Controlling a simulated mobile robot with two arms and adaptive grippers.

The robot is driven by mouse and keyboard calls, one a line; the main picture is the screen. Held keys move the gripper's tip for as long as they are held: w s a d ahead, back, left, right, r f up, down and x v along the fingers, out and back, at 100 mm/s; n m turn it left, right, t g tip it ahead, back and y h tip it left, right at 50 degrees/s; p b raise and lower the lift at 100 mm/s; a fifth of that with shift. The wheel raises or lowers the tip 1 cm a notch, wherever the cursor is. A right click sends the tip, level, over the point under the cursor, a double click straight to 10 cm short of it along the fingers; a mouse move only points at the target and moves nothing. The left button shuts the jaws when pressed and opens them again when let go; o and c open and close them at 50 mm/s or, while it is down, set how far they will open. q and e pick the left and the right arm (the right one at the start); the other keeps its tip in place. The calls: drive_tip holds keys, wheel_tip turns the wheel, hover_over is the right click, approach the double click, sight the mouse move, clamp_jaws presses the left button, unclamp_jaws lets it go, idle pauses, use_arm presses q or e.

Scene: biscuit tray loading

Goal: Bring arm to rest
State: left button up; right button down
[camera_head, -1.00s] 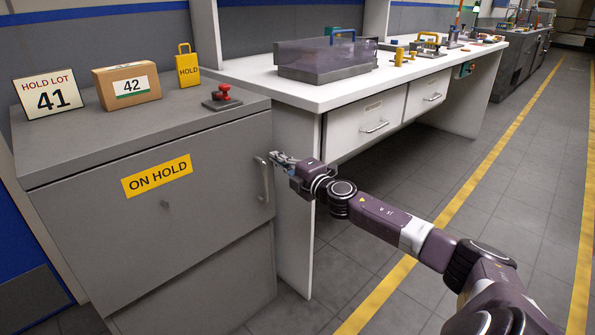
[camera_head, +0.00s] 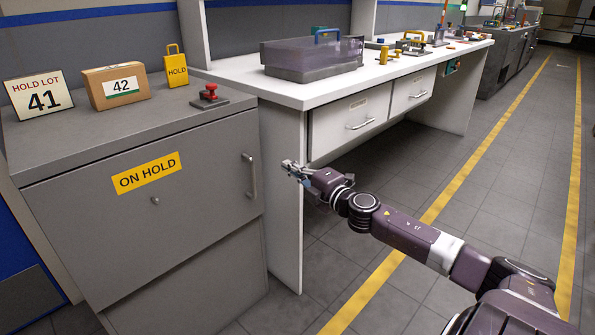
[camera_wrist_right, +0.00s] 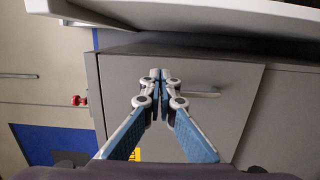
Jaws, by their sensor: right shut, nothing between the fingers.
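My right gripper (camera_head: 290,167) is in front of the white bench's side panel, just right of the grey cabinet (camera_head: 70,209). Its fingers are together with nothing between them, as the right wrist view shows at the fingertips (camera_wrist_right: 158,76). In the head view the gripper is clear of the cabinet's door handle (camera_head: 249,175). The cabinet door, labelled ON HOLD (camera_head: 147,172), looks closed. My left gripper is in neither view.
The white bench (camera_head: 283,90) has drawers. The floor at right is open.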

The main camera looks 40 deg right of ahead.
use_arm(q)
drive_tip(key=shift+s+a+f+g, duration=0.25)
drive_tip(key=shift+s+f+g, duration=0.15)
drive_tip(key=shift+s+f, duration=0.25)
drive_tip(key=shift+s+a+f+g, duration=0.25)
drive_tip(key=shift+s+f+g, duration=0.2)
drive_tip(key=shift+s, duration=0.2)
use_arm(e)
drive_tip(key=shift+s, duration=1.4)
